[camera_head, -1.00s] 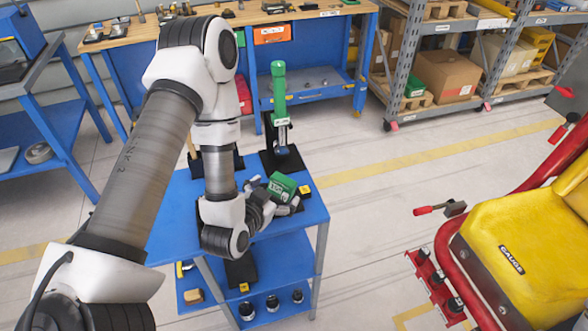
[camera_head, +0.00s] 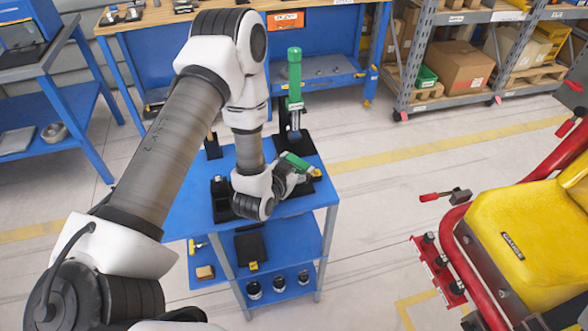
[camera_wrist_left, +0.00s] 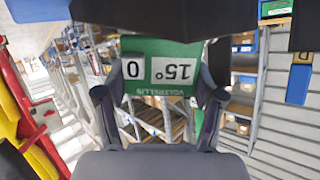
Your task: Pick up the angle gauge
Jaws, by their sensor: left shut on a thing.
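The angle gauge (camera_head: 296,161) is a green block, held over the right part of the blue table in the head view. In the left wrist view the gauge (camera_wrist_left: 160,62) shows its green face with white panels reading "15°" and "0", upside down. My left gripper (camera_head: 290,179) is shut on the gauge, with a finger on each side of it. The gripper's fingers also show in the left wrist view (camera_wrist_left: 160,105). The gripper partly hides the gauge in the head view. My right gripper is not in view.
The blue table (camera_head: 325,196) bears black holders, one (camera_head: 222,200) at its left part. A tall green-handled tool (camera_head: 294,85) stands at its back. A red cart with a yellow seat (camera_head: 530,235) is at right.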

